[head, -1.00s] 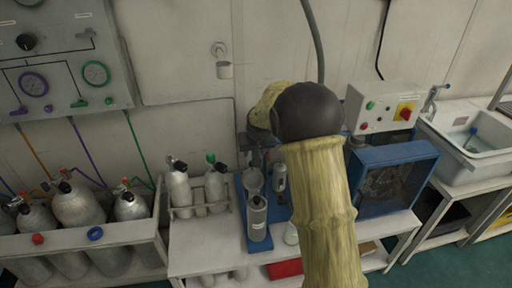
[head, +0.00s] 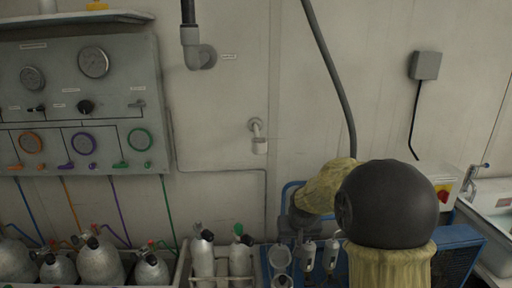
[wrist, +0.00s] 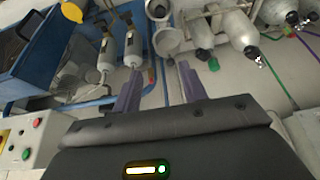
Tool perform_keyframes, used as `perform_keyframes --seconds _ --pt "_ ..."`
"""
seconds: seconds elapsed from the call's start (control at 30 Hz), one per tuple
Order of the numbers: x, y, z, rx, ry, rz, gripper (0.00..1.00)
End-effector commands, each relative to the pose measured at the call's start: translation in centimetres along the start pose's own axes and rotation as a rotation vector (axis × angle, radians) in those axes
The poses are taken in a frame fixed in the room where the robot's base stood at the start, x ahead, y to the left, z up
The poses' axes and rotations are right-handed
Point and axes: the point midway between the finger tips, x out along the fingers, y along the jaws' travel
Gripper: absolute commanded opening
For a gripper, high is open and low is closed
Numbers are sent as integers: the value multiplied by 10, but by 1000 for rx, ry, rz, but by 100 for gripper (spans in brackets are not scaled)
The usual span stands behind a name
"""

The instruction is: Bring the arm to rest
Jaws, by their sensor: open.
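My arm shows at the lower right of the head view, bent at a dark round joint with pale yellow covered links. It reaches toward the blue filter stand (head: 297,199) by the wall, and its end is hidden there. In the wrist view my gripper (wrist: 160,68) is open, with two purple-grey fingers apart and nothing between them. The fingers point toward the stand, where two small filter housings (wrist: 106,52) hang left of the gripper. I cannot tell how far the fingertips are from the stand.
Two slim cylinders (head: 203,258) stand left of the stand, with larger cylinders (head: 99,262) farther left. A gauge panel (head: 112,112) hangs above them. A blue-framed unit (head: 463,253), a switch box (wrist: 30,134) and a sink (head: 492,196) are to the right. The upper wall is mostly clear.

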Motion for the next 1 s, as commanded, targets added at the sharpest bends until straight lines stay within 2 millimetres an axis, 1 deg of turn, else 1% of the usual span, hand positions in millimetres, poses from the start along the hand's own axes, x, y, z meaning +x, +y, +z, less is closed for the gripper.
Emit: perform_keyframes --seconds 0.03,0.17,0.2,0.27,0.3,0.4,0.5,0.57,0.63,1.0 --pt "-19 4 18 4 -20 1 42" --pt "-47 10 69 12 -66 4 42" --pt "-55 11 85 14 -81 5 42" --pt "-68 13 109 17 -103 6 42" --pt "-76 14 126 19 -117 7 42" --pt "-93 16 164 22 -149 8 42" --pt "-102 17 191 24 -172 10 42" --pt "-104 18 199 25 -179 10 42" --pt "-105 18 204 26 -183 10 42" --pt "-104 18 203 26 -183 10 42"
